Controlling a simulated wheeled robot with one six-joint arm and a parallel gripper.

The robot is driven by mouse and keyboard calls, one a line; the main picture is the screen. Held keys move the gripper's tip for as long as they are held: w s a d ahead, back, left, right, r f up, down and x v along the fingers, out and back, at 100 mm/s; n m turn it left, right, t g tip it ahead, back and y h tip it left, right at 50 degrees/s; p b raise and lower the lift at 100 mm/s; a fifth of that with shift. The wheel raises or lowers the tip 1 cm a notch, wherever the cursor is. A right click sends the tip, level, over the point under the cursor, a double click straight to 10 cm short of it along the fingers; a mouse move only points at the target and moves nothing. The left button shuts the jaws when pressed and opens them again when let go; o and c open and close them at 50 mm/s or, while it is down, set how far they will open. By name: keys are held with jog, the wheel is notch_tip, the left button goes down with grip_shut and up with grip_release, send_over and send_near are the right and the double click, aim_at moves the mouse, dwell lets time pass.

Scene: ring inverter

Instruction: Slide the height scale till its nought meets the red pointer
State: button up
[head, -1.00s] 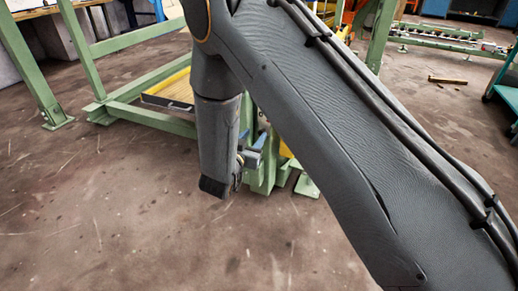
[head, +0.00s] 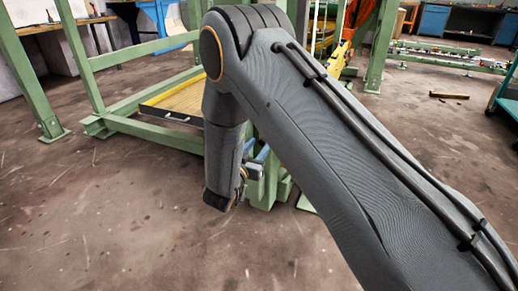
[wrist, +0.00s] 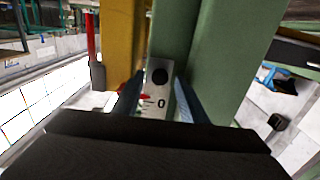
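The height scale (wrist: 158,78) is a small pale plate in the wrist view, with a dark round hole or knob near its top and a printed 0 below. The red pointer (wrist: 145,97) shows at the plate's left edge. The short mark beside the 0 appears just below the pointer's tip in the picture. My gripper (wrist: 159,80) has its two blue fingers on either side of the plate; I cannot tell whether they press on it. In the head view my gripper (head: 257,163) is partly hidden behind my wrist, beside a green post. The scale is hidden there.
A yellow upright (wrist: 119,45) and a green column (wrist: 215,50) stand close around the scale. A red rod (wrist: 91,35) hangs to the left. In the head view a green frame (head: 150,48) with a yellow tray (head: 178,103) stands behind my arm. The floor at left is clear.

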jog(key=shift+w+d, duration=0.1)
jog(key=shift+w, duration=0.05)
grip_shut()
jog(key=shift+f+p, duration=0.4)
jog(key=shift+f, duration=0.4)
grip_release()
jog(key=p+v, duration=0.2)
jog(key=v, duration=0.6)
jog(key=shift+r, duration=0.1)
